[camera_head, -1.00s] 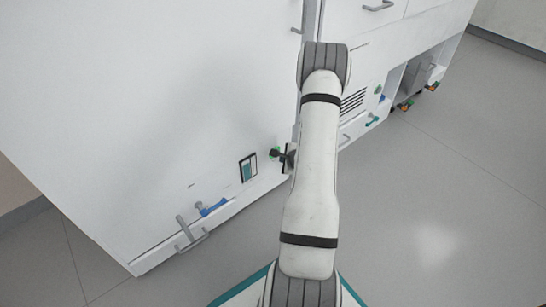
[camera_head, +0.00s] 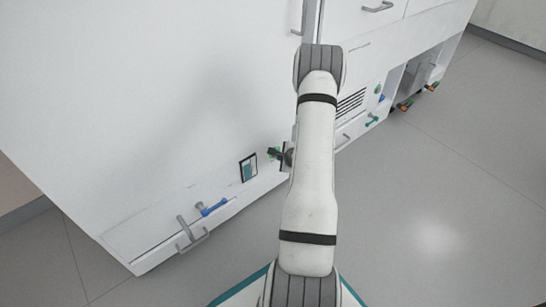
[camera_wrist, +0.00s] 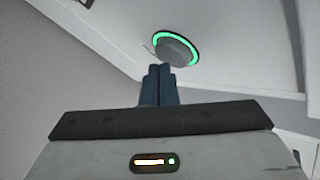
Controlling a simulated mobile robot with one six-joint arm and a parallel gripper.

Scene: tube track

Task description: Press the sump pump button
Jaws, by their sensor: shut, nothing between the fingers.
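A round grey button (camera_wrist: 176,48) with a lit green ring around it is set in a white panel in the wrist view. My gripper (camera_wrist: 160,70) is shut and empty, and its fingertips are just below the button in that picture. I cannot tell whether the fingertips touch it. In the head view my gripper (camera_head: 273,153) is close to the low front of the white cabinet, beside a small green spot (camera_head: 279,149) that it partly covers. My arm hides part of the cabinet front there.
A dark-framed panel (camera_head: 248,167) is left of my gripper. A blue-handled valve (camera_head: 213,208) and a grey handle (camera_head: 192,235) stick out at the lower left. A vent grille (camera_head: 351,103) and green fittings (camera_head: 371,119) are right of my arm. The floor at right is clear.

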